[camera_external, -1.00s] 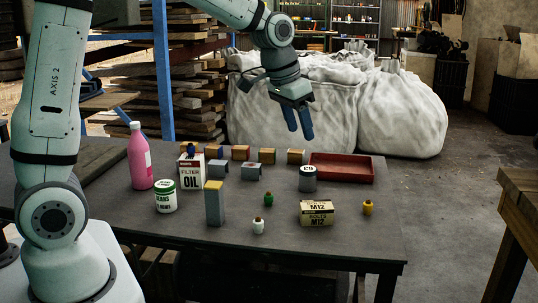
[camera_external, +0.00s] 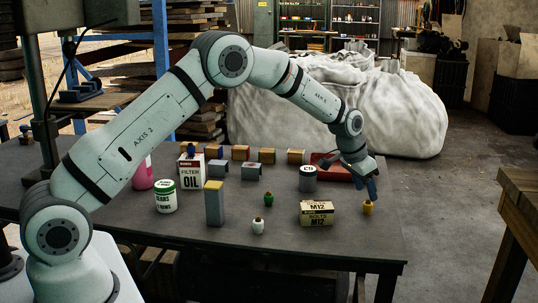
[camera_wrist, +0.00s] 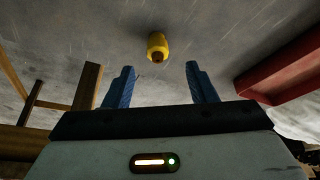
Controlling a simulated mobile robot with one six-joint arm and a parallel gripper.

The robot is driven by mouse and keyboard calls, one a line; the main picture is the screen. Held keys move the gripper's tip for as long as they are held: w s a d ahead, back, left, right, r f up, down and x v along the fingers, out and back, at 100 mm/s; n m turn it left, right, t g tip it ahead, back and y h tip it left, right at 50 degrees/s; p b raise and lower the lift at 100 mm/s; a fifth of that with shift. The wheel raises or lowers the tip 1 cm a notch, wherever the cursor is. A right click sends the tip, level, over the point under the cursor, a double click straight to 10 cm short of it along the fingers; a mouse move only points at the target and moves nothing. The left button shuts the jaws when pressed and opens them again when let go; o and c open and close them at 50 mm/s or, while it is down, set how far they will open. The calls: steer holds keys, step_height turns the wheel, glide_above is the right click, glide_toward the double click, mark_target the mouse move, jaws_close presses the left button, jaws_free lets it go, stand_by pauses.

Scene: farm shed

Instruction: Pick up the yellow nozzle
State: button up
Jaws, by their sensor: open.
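The yellow nozzle (camera_external: 368,208) stands upright near the right end of the grey table, to the right of the M12 bolts box. My gripper (camera_external: 370,188) is just above it in the external view, with blue fingers pointing down. In the wrist view the nozzle (camera_wrist: 158,46) shows beyond the tips of the two spread blue fingers (camera_wrist: 160,82), roughly midway between them. The gripper is open and empty. I cannot tell from these views whether a finger touches the nozzle.
The M12 bolts box (camera_external: 317,213) stands left of the nozzle. A red tray (camera_external: 335,166) and a grey can (camera_external: 308,179) are behind it. A green nozzle (camera_external: 268,199) and a white nozzle (camera_external: 258,226) stand further left. The table's right edge is close.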

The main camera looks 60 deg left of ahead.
mark_target(369, 201)
steer(key=x, duration=0.5)
steer(key=shift+d+f+p, duration=0.1)
steer(key=shift+f+p, duration=0.15)
steer(key=shift+p, duration=0.05)
steer(key=c, duration=1)
